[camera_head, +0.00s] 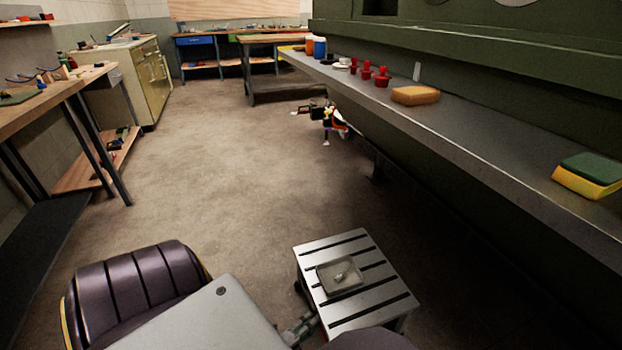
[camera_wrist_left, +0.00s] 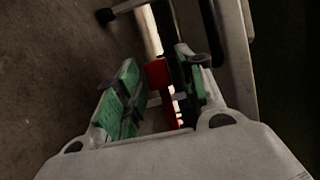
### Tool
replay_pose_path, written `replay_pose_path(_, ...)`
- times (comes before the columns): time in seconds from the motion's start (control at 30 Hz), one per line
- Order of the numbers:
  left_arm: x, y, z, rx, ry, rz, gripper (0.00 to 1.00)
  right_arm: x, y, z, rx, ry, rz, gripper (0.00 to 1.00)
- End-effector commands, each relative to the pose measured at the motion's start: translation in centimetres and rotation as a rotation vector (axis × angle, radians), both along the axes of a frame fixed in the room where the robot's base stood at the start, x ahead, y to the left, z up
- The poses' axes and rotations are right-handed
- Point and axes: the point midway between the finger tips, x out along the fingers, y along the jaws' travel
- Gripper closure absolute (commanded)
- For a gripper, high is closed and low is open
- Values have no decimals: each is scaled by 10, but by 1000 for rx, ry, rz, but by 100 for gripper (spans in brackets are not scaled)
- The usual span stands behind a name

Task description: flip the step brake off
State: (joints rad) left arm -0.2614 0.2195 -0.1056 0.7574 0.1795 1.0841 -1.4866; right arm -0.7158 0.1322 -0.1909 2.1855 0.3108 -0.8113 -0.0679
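The step (camera_head: 326,246) is a low stool with a slatted silver top, standing on the floor at the lower middle of the head view. My left gripper (camera_head: 303,328) is low beside its left side, partly hidden by my arm. In the left wrist view the two green-padded fingers of my left gripper (camera_wrist_left: 158,62) are apart. A red part (camera_wrist_left: 157,74), which looks like the step's brake, shows in the gap between them beside a pale post. I cannot tell whether a finger touches it. My right gripper is not in view.
A shallow tray (camera_head: 351,288) with a small item lies on the step. A long grey ledge (camera_head: 470,147) along the green fuselage at right holds sponges and red items. A workbench (camera_head: 60,95) stands at left. The floor between is largely clear.

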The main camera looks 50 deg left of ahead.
Motion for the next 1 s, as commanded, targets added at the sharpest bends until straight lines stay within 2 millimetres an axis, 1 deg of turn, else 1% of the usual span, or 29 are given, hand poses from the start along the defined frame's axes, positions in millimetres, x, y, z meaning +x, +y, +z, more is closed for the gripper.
replay_pose_path(0.37, 0, 0, 0, -1, 0, 1, 57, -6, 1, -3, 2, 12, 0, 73)
replay_pose_path(0.57, -9, 0, 0, -2, 1, 2, 57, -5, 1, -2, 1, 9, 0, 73)
replay_pose_path(0.77, -29, 0, -1, -2, 2, 1, 57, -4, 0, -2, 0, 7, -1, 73)
replay_pose_path(1.0, -63, 0, -1, -2, 1, 2, 57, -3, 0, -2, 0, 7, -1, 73)
